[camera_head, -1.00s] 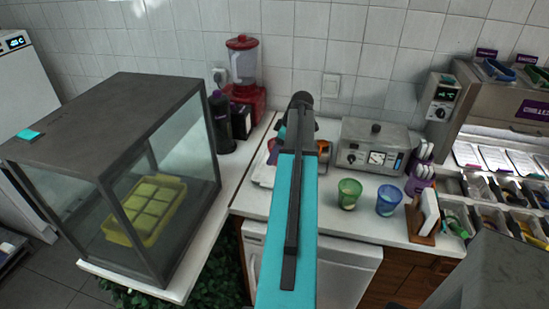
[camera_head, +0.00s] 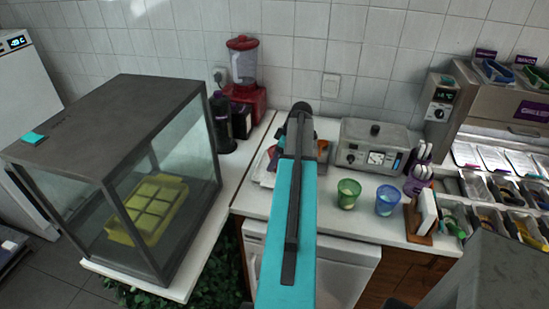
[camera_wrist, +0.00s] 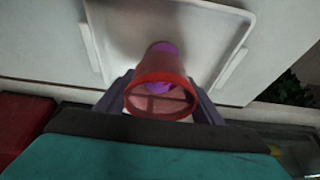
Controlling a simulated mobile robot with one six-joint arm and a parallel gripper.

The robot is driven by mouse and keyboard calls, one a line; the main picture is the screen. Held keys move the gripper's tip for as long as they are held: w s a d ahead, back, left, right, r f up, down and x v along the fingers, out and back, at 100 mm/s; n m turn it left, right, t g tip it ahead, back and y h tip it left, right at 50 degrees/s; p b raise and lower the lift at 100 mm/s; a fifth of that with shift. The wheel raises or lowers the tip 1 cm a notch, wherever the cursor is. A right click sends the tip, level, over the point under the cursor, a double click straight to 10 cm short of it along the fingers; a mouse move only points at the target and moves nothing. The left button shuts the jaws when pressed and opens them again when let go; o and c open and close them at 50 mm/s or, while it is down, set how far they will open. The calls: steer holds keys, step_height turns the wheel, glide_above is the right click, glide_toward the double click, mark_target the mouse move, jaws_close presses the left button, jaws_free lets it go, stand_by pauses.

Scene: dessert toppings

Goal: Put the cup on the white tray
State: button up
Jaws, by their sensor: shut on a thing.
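A see-through red cup (camera_wrist: 160,98) with a purple part at its far end is held between the two fingers of my gripper (camera_wrist: 163,88), in the wrist view. My gripper is shut on the cup. The white tray (camera_wrist: 95,40) lies beyond the cup, with its raised rim around it, and the cup appears over it. I cannot tell whether the cup touches the tray. In the head view the white tray (camera_head: 262,178) shows at the left of my arm, and my arm hides most of it and the gripper.
A green cup (camera_head: 348,194) and a blue cup (camera_head: 388,200) stand on the counter to the right. A grey appliance (camera_head: 372,147) stands behind them. A glass case (camera_head: 120,180) with a yellow tray stands at left. A red blender (camera_head: 243,75) is at the back.

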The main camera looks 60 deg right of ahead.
steer(key=shift+f, duration=0.1)
steer(key=o, duration=1.1)
steer(key=shift+r, duration=0.2)
steer(key=b+v, duration=0.3)
steer(key=v, duration=0.9)
stand_by(0.5)
